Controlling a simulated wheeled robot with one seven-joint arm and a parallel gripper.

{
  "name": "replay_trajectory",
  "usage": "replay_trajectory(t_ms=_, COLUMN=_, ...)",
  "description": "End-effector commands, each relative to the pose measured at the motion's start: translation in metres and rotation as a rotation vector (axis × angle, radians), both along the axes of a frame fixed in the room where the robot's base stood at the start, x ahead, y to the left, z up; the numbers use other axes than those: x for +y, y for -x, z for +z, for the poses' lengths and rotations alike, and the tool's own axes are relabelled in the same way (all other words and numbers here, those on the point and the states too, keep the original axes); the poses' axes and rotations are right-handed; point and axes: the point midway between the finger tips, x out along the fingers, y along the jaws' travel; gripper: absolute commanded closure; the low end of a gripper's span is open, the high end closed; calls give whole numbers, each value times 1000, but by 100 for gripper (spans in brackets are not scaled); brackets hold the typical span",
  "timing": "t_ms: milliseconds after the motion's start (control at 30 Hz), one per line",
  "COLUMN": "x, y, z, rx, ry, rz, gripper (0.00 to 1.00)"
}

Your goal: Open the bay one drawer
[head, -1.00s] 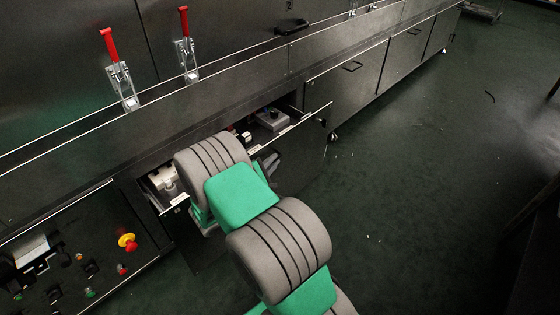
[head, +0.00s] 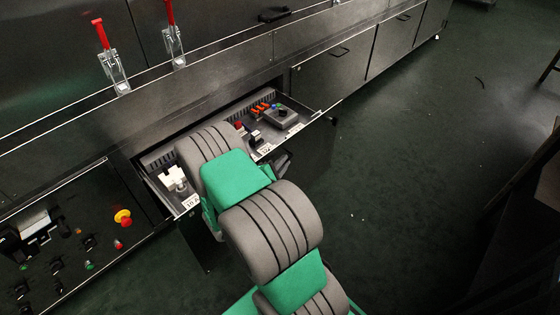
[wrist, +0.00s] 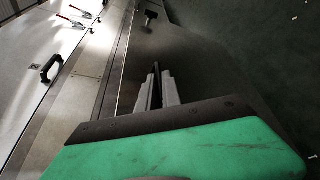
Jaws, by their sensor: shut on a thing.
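The bay one drawer (head: 318,117) is a dark metal drawer standing part way out under the long cabinet. The grip is partly hidden by my wrist.
A control panel with a yellow and red emergency stop (head: 122,217) sits left of the drawer. Red-handled clamps (head: 112,62) stand above. A closed panel with a black handle (head: 340,52) is to the right. The dark green floor (head: 400,200) in front is clear.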

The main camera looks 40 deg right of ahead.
Motion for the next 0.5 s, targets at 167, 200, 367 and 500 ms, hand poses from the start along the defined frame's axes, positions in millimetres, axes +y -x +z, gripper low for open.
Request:
replay_trajectory(t_ms=167, x=0, y=3, z=-4, rx=7, ry=-6, rz=-2, gripper=100)
replay_trajectory(t_ms=200, x=0, y=3, z=-4, rx=7, ry=-6, rz=-2, gripper=89)
replay_trajectory(t_ms=367, x=-1, y=2, z=-3, rx=5, ry=-3, rz=-2, gripper=82)
replay_trajectory(t_ms=500, x=1, y=1, z=-1, rx=3, ry=-2, rz=0, gripper=82)
